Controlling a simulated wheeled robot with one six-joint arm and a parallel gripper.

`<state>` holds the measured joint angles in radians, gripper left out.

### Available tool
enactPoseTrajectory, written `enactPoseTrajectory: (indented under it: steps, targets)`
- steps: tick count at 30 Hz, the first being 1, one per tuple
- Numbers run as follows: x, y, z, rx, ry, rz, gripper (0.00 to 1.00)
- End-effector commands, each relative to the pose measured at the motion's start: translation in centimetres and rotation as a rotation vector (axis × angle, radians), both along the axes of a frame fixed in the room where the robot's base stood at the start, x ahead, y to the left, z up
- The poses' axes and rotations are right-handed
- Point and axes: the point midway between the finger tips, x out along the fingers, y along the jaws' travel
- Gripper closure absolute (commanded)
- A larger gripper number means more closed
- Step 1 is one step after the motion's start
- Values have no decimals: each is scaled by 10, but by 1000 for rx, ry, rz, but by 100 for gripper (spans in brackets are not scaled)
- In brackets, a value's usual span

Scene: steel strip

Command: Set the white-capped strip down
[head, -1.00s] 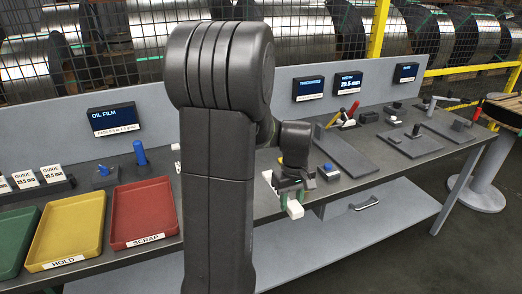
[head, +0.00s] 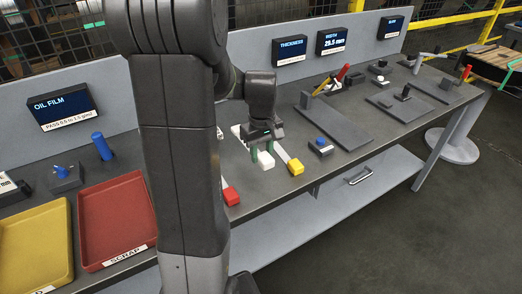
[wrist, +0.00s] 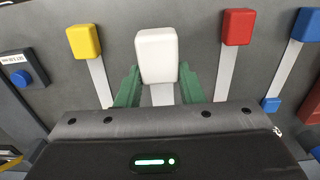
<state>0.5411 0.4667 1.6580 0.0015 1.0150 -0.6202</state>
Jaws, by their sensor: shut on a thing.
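The white-capped strip (wrist: 157,55) is between the green fingers of my gripper (wrist: 158,88) in the wrist view, its white cap pointing away from the palm. In the head view my gripper (head: 262,152) is low over the bench, shut on this strip, with the white cap (head: 265,161) at its front. I cannot tell whether the strip touches the bench top.
A yellow-capped strip (wrist: 84,42) lies to the left and a red-capped strip (wrist: 237,28) to the right, with a blue-capped one (wrist: 309,25) beyond. A blue-button box (head: 321,147) is nearby. The red SCRAP tray (head: 117,217) and the bench front edge are close.

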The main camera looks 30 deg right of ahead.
Motion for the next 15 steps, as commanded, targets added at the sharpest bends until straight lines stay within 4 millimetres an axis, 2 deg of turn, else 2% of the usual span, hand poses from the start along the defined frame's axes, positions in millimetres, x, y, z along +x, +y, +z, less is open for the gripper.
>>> enactPoseTrajectory:
  steps: [8, 15]
  targets:
    - [0, 0, -15, 0, 0, 0, 92]
    - [0, 0, -38, 0, 0, 0, 92]
